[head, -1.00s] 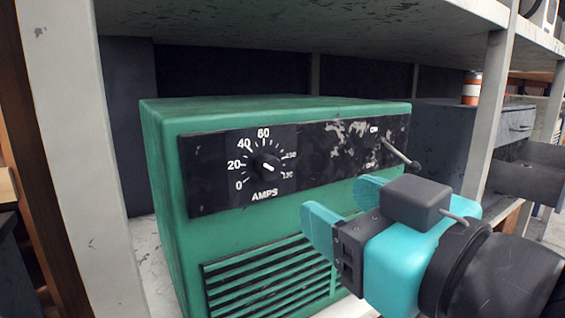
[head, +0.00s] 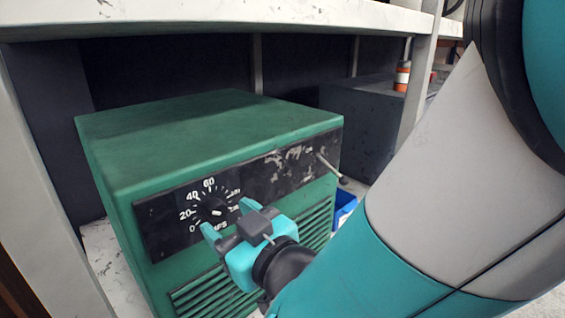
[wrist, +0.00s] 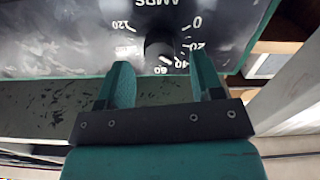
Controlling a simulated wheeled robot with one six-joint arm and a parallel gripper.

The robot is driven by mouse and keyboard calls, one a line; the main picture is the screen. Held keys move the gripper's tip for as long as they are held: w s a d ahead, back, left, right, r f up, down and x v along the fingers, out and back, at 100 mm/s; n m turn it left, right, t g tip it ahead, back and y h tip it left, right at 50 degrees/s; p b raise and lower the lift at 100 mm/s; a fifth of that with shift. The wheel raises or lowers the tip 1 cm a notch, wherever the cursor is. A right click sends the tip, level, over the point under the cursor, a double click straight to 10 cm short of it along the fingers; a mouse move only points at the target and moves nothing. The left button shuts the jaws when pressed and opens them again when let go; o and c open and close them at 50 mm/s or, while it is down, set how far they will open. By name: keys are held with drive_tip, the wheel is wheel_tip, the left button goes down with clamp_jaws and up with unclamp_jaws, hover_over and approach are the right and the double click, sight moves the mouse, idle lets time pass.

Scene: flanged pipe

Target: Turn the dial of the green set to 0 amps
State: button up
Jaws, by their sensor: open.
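The green set (head: 200,130) stands on a shelf, its black front panel (head: 165,225) turned toward me. The dial (head: 214,210) is a black knob with a white mark, inside a scale from 0 at lower left to 120 at right. In the wrist view, the dial (wrist: 160,46) shows upside down, just beyond and between the two fingertips (wrist: 162,78). Nothing is between the fingers' pads that I can see; contact is unclear.
A switch lever (head: 329,166) sticks out at the panel's right end. The shelf board (head: 200,18) lies above the set, and a post (head: 417,85) stands to the right. A dark box (head: 362,120) with an orange-and-white can (head: 402,76) and a blue bin (head: 345,206) are at right.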

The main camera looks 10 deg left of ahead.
sight(219, 214)
drive_tip(key=p+x, duration=0.2)
drive_tip(key=x, duration=0.1)
drive_tip(key=shift+w+r, duration=0.1)
drive_tip(key=shift+r, duration=0.1)
drive_tip(key=shift+w+a+f+p, duration=0.25)
drive_tip(key=shift+a+p, duration=0.1)
drive_tip(key=shift+p, duration=0.15)
drive_tip(key=c, duration=0.9)
drive_tip(key=shift+n, duration=0.3)
drive_tip(key=n, duration=0.5)
drive_tip(key=shift+n, duration=0.3)
drive_tip(key=n, duration=0.6)
drive_tip(key=shift+s+n, duration=0.1)
drive_tip(key=shift+n, duration=0.3)
